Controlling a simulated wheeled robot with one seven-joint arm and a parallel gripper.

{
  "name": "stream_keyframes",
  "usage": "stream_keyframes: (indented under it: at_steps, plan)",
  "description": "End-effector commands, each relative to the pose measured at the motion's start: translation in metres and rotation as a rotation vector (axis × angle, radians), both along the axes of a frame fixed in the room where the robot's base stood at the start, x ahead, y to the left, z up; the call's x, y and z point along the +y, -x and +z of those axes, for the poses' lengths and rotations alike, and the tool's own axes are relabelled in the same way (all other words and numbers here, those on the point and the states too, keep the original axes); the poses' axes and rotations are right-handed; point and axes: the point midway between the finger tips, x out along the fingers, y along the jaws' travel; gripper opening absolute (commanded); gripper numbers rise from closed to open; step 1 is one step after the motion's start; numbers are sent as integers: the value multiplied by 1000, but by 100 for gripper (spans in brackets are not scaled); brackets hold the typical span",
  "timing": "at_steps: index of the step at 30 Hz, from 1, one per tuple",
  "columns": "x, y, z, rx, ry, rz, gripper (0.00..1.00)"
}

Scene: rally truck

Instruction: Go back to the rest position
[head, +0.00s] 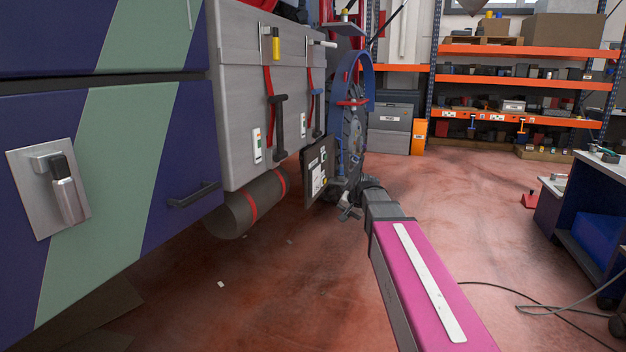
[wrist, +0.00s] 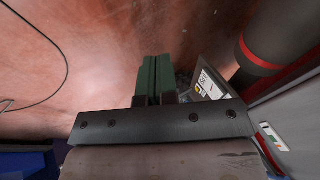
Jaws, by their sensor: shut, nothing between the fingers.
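My gripper (wrist: 155,80) shows in the wrist view with its two green fingers pressed together and nothing between them. In the head view my pink arm reaches forward from the lower right, and its dark end (head: 348,212) is low in front of the truck's wheel. The rally truck's side (head: 160,130) fills the left of the head view, with blue and green panels and a grey box section (head: 240,100). A dark hanging flap with a white label (head: 318,172) is just left of the arm's end. It also shows in the wrist view (wrist: 212,84), right of the fingers.
A dark cylinder with red bands (head: 248,205) hangs under the grey box. Orange shelves (head: 520,52) stand at the back. A workbench (head: 604,165) is at the right, with a cable (head: 545,309) on the floor before it. The red floor between truck and bench is mostly clear.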

Motion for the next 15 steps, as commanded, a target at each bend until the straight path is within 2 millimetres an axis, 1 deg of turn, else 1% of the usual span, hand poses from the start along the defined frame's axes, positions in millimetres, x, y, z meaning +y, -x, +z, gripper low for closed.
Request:
stream_keyframes:
  at_steps: [1, 2, 3, 5, 6, 8, 9, 11, 12, 15]
  plan:
    - [-5, 20, -23, 24, 32, 14, 0]
    - [-8, 28, -35, 36, 53, 24, 0]
    - [-13, 39, -51, 54, 80, 38, 0]
    - [-19, 57, -73, 79, 121, 62, 0]
    - [-23, 69, -87, 97, 146, 76, 0]
    - [-30, 88, -108, 124, 186, 101, 0]
    - [-34, 101, -121, 144, 212, 119, 0]
    - [-40, 121, -140, 172, 248, 144, 0]
    - [-45, 135, -152, 190, 273, 164, 0]
    - [-55, 167, -177, 236, 328, 209, 0]
